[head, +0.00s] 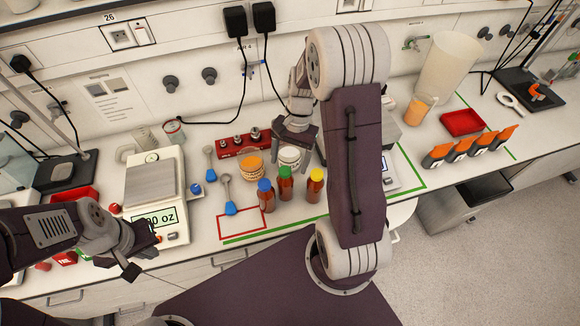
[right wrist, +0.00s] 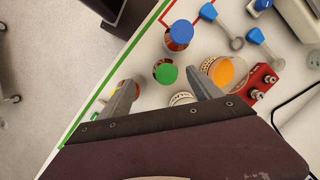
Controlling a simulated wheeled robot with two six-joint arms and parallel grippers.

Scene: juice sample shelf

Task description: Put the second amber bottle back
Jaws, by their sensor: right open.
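Three amber bottles stand upright in a row near the bench's front edge: blue-capped (head: 266,197), green-capped (head: 286,186) and yellow-capped (head: 315,187). My right gripper (head: 291,150) is open and empty, pointing down behind them, over the jars. In the right wrist view my right gripper (right wrist: 163,92) has its fingers spread. The green-capped bottle (right wrist: 165,74) shows just past the gap between the fingertips, the blue-capped bottle (right wrist: 179,36) is farther off, and the left finger partly hides the yellow-capped one. My left gripper (head: 143,252) is empty beside the scale; its opening is unclear.
An orange-lidded jar (head: 251,167) and a white-lidded jar (head: 290,158) stand close behind the bottles. A red block with metal weights (head: 230,151) is behind them. A scale (head: 154,190) and blue spoons (head: 230,207) are to the left. A red-outlined rectangle (head: 221,228) is empty.

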